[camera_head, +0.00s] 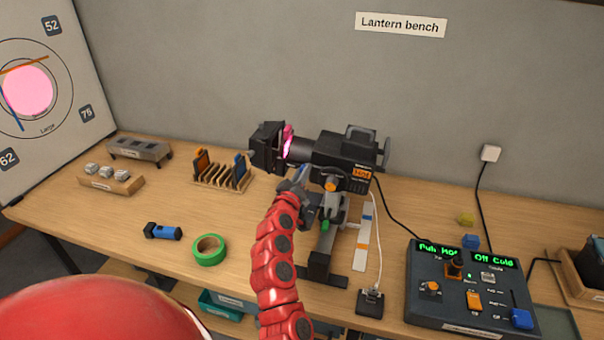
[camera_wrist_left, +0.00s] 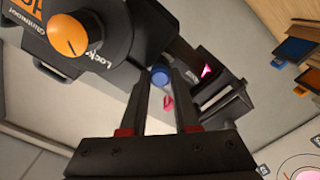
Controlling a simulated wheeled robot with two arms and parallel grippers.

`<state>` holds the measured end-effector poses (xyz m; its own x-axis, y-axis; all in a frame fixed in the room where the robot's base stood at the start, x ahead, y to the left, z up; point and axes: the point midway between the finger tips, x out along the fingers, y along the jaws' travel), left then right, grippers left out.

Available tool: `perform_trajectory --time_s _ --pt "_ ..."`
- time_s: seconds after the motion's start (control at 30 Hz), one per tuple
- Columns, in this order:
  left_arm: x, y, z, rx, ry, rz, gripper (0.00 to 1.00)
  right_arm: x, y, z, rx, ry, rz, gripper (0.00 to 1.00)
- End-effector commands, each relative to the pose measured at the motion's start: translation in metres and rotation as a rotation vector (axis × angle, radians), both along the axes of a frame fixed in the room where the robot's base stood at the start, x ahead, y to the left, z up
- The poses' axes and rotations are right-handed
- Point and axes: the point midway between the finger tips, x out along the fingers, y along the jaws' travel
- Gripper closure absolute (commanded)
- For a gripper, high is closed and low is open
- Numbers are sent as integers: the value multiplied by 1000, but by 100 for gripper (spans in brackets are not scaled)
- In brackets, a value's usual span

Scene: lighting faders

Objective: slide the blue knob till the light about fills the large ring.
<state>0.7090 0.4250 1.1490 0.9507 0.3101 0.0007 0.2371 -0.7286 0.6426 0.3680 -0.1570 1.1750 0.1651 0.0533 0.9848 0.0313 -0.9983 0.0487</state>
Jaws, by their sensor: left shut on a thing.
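The lantern (camera_head: 345,155) stands on the bench and faces left. The blue knob (camera_wrist_left: 160,76) shows in the left wrist view on the lantern's underside, between my finger ends. My left gripper (camera_head: 297,180) is shut on it; it also shows in the left wrist view (camera_wrist_left: 159,82). A round pink light (camera_head: 27,91) lies on the white target board (camera_head: 90,60). It is well smaller than the outer ring (camera_head: 70,104) marked Large, with a clear white band between them.
An orange knob (camera_head: 330,184) is on the lantern near my gripper. A control desk (camera_head: 470,290) with green displays stands at right. Green tape (camera_head: 208,250), a blue torch (camera_head: 163,232) and a slotted rack (camera_head: 222,178) lie left of my arm.

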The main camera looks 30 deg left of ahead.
Motion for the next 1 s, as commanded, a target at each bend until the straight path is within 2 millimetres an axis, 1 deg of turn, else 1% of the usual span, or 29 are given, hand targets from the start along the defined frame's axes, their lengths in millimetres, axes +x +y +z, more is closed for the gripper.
perform_trajectory --time_s 0.77,0.87,1.0 --pt "0 0 -1 0 1 -1 100 0 0 -1 0 0 0 35" --pt "-2 7 -4 1 1 -1 100 0 0 -9 0 0 0 35" --pt "-8 27 -5 4 0 2 100 0 0 -28 0 0 0 35"
